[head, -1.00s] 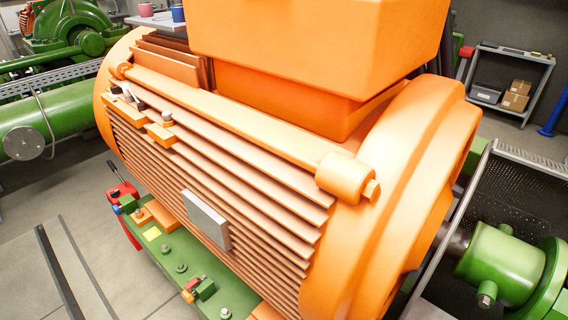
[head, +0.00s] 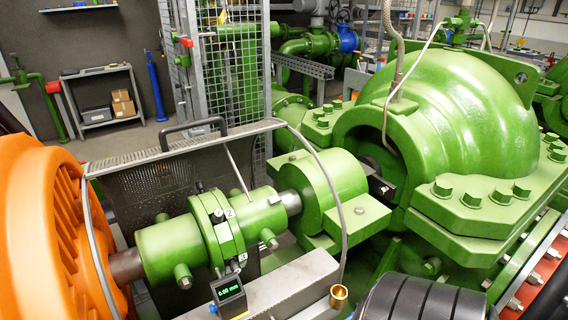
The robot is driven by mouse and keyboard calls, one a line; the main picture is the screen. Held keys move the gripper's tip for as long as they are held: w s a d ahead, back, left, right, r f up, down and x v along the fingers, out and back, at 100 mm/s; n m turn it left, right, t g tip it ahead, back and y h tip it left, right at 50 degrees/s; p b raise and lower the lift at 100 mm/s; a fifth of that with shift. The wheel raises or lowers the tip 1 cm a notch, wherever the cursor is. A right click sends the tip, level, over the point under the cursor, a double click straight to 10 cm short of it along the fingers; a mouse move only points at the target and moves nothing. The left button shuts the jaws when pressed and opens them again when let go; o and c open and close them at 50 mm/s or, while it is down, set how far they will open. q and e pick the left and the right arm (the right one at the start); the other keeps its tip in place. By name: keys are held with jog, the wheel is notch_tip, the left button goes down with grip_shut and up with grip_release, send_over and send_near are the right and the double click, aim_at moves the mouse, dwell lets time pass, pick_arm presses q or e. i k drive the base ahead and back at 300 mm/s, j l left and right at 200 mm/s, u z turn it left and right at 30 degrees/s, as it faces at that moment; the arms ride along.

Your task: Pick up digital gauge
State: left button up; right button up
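The digital gauge (head: 229,296) is a small dark box with a lit green readout, low in the head view. It is just below the flanged middle of the green shaft coupling (head: 216,230), by the left end of a grey beam (head: 290,283). I cannot tell how it is fixed or whether it touches the coupling; its bottom is near the picture's lower edge.
An orange motor (head: 40,230) stands at the left. A perforated guard (head: 150,185) with a black handle stands behind the coupling. A large green pump casing (head: 465,130) fills the right. A thin hose ends in a brass piece (head: 338,296) right of the gauge.

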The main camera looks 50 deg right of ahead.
aim_at(228, 293)
jog(key=z, duration=1.15)
